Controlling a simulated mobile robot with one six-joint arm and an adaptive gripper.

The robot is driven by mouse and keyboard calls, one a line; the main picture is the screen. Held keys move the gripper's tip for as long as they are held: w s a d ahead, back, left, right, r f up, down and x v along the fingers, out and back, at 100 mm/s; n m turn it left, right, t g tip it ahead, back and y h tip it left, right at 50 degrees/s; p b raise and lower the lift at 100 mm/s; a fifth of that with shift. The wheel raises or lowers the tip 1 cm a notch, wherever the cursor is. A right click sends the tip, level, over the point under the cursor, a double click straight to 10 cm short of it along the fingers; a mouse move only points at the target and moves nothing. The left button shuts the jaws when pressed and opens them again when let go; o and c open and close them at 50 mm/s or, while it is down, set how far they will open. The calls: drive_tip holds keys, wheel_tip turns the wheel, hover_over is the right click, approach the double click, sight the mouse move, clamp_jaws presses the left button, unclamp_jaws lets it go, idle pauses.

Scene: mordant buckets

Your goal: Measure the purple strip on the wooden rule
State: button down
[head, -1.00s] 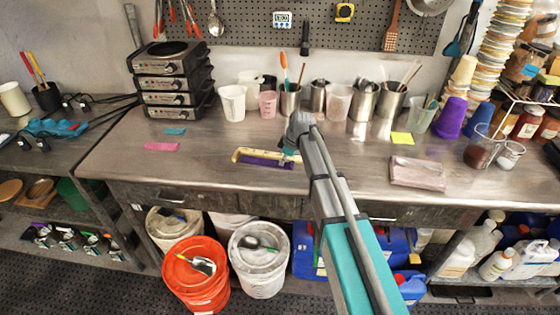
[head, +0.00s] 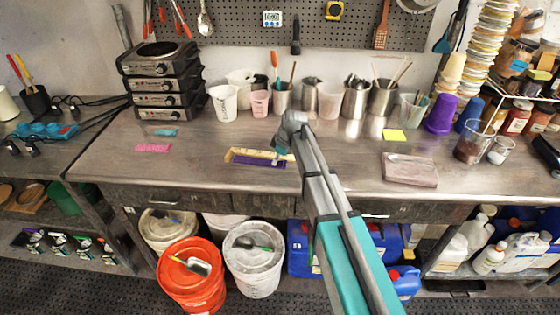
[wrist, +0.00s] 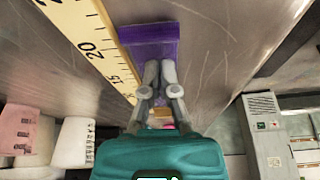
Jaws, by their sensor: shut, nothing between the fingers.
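The wooden rule (head: 229,156) lies on the metal bench near its front edge, left of my gripper. The purple strip (head: 257,162) lies flat along the rule's near side. In the wrist view, the yellow rule (wrist: 88,40) shows black marks, with 20 and 15 readable. The purple strip (wrist: 150,44) runs beside its marked edge, and they appear to touch or nearly so. My gripper (wrist: 157,66) is shut and empty over the strip, hiding part of it. I cannot tell whether the fingertips touch it. In the head view, my gripper (head: 281,149) is partly hidden by my arm.
A pink strip (head: 153,148) and a teal strip (head: 165,132) lie to the left. Cups and metal pots stand behind. A yellow note (head: 394,135) and a pale wrapped block (head: 409,169) lie to the right.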

drive_tip(key=shift+w+a, duration=0.2)
drive_tip(key=shift+a, duration=0.55)
drive_tip(key=shift+a+r+p, duration=0.15)
drive_tip(key=shift+r+p, duration=0.2)
drive_tip(key=p+v, duration=0.8)
drive_tip(key=v, duration=0.1)
drive_tip(key=shift+p, duration=0.35)
drive_tip(key=shift+s+r, duration=0.1)
drive_tip(key=shift+r, duration=0.05)
